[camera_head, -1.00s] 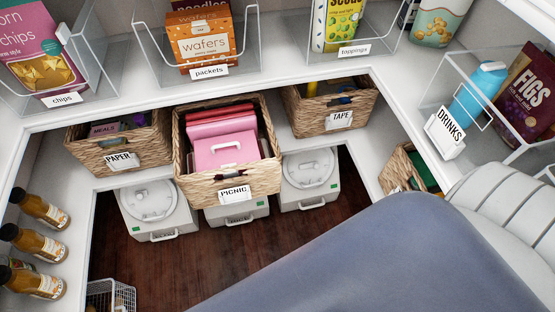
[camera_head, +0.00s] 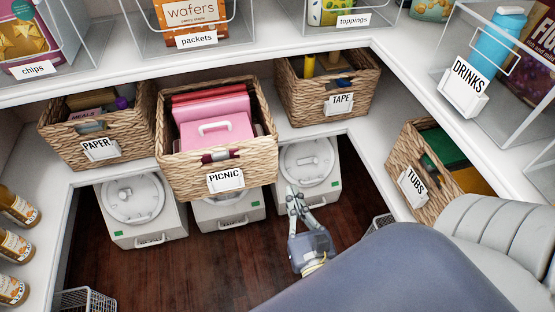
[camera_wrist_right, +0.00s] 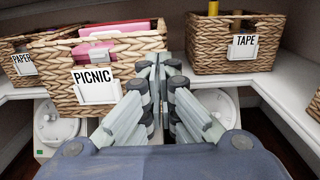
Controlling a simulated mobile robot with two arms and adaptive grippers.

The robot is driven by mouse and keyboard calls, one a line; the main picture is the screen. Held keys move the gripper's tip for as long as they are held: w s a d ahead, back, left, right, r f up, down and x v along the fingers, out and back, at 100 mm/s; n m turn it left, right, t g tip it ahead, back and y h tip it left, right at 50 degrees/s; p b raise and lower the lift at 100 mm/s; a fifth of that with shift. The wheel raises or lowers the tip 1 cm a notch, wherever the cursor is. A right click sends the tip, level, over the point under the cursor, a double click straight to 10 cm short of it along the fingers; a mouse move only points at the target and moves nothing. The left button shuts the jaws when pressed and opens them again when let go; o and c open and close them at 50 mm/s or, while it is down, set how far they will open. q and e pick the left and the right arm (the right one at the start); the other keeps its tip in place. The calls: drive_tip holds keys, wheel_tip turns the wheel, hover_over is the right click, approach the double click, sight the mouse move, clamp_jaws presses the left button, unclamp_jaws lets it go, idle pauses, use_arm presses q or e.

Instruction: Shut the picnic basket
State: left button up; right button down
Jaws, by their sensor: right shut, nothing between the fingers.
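The wicker picnic basket (camera_head: 216,170) with the PICNIC tag holds pink boxes and juts out over the front edge of the shelf, between the paper and tape baskets. It also shows at the left in the right wrist view (camera_wrist_right: 98,93). My right gripper (camera_head: 295,192) is shut and empty, in front of and to the right of the picnic basket, a little below its tag. In the right wrist view its fingertips (camera_wrist_right: 160,58) appear by the basket's right front corner; I cannot tell whether they touch. My left gripper is not in view.
The paper basket (camera_head: 100,128) stands left, the tape basket (camera_head: 328,90) right. The tubs basket (camera_head: 415,190) is on the right-hand shelf. White lidded bins (camera_head: 310,165) stand below. Clear trays (camera_head: 470,95) line the upper shelf. The dark floor (camera_head: 225,265) is open.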

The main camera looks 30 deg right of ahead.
drive_tip(key=p, duration=0.2)
approach(275, 144)
drive_tip(key=x, duration=0.5)
drive_tip(key=shift+w, duration=0.2)
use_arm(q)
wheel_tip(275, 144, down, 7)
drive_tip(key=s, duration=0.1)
use_arm(e)
drive_tip(key=shift+x, duration=0.85)
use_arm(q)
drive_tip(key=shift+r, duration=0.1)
use_arm(e)
drive_tip(key=shift+f, duration=0.1)
